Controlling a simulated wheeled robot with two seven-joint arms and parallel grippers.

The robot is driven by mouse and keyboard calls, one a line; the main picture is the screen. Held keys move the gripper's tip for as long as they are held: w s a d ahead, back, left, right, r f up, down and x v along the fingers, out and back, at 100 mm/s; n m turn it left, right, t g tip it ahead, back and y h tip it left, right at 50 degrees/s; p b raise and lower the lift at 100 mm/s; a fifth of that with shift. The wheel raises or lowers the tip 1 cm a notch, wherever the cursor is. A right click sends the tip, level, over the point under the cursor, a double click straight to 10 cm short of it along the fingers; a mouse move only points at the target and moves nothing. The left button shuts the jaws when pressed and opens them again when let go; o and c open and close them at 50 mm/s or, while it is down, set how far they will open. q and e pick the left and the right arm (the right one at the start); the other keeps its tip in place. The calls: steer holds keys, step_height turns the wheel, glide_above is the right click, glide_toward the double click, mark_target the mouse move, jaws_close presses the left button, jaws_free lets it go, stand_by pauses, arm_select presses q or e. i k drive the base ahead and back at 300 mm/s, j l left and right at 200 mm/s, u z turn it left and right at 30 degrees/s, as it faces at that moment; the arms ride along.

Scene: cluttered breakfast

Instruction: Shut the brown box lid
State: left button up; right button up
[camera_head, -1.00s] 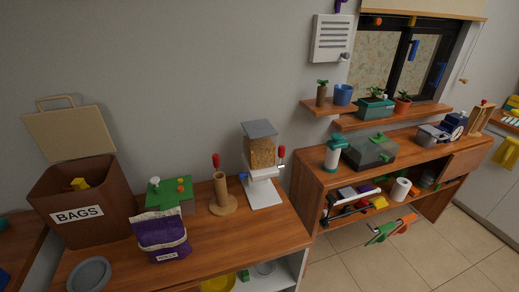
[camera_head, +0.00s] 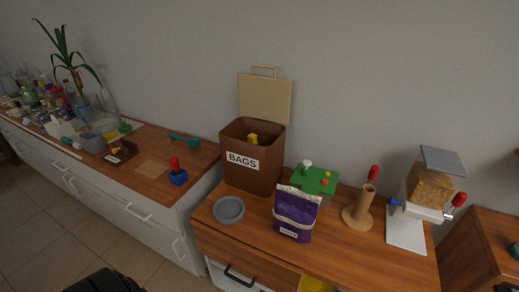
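The brown box (camera_head: 254,179) stands on the wooden counter near the middle of the view, against the wall. A white label on its front reads BAGS. Its lid (camera_head: 264,99), a tan panel with a loop handle on top, stands upright and open at the back edge. Something yellow (camera_head: 252,139) shows inside the box. Neither of my grippers is in view.
A purple bag (camera_head: 296,213) and a grey round dish (camera_head: 229,210) sit in front of the box. A green-topped block (camera_head: 314,180), a wooden post on a round base (camera_head: 362,207) and a grain dispenser (camera_head: 431,184) stand to the right. A lower counter (camera_head: 152,169) extends left.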

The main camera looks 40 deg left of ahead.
mark_target(267, 98)
steer(key=u, duration=0.7)
